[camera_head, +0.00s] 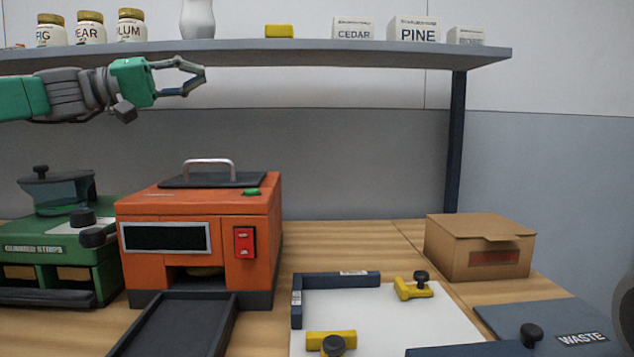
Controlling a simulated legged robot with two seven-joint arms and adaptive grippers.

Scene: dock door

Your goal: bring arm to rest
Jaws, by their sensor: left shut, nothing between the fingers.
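My left arm comes in from the left at the height of the shelf. My left gripper (203,77) points right, just under the shelf's front edge in the picture and above the orange machine. Its fingers curve toward each other at the tips, shut with nothing held. My right gripper does not show; a dark rounded shape at the right edge is too cut off to identify.
A grey shelf (300,57) holds jars and boxes. Below stand an orange machine (265,228), a green machine (75,262), a white board (420,318) with yellow clamps, a cardboard box (455,262) and a WASTE lid (545,318). Space right of my gripper is clear.

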